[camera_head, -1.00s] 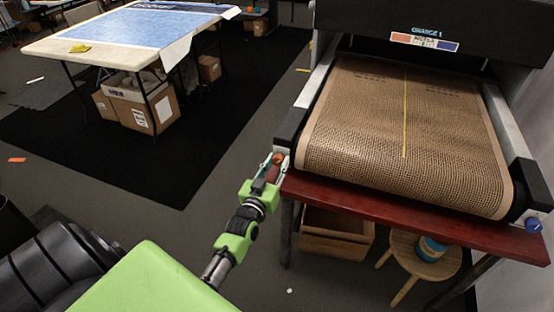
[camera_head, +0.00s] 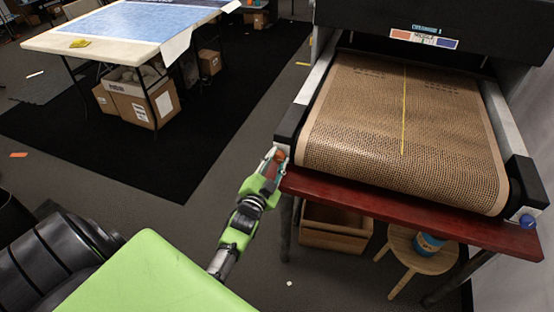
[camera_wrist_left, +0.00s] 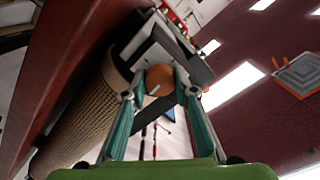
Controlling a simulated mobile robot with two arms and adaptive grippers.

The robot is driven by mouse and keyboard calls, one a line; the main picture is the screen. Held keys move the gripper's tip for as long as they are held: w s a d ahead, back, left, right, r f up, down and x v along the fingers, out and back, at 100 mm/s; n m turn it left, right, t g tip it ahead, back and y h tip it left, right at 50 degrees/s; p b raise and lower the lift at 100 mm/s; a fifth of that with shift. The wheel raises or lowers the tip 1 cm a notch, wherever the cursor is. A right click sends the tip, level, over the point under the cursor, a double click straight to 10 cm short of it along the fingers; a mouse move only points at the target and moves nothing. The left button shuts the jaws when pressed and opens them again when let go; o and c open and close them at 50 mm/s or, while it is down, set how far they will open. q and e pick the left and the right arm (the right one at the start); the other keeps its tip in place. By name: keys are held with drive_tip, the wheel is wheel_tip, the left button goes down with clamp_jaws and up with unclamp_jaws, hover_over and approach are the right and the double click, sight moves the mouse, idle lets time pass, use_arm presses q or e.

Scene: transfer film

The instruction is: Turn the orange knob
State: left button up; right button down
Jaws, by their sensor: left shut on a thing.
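The orange knob (camera_head: 280,155) is on the left front corner of the conveyor machine, at the end of its side rail. In the left wrist view the knob (camera_wrist_left: 160,79) is round, with a pale mark on its face, and sits between the two fingertips. My left gripper (camera_head: 273,158) is at the knob with its fingers shut on it; the left wrist view shows a finger on either side (camera_wrist_left: 158,92). In the head view the fingers partly hide the knob. My right gripper is not in view.
The brown mesh conveyor belt (camera_head: 400,130) lies right of the knob, above a dark red front board (camera_head: 400,205). A blue knob (camera_head: 528,221) is at the right corner. Open floor lies to the left.

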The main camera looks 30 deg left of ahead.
use_arm(q)
drive_tip(key=shift+m, duration=0.5)
drive_tip(key=o, duration=1.1)
drive_tip(key=shift+s, duration=0.1)
drive_tip(key=v, duration=1.1)
drive_tip(key=shift+s+d, duration=0.2)
drive_tip(key=shift+s, duration=0.2)
drive_tip(key=shift+f, duration=0.1)
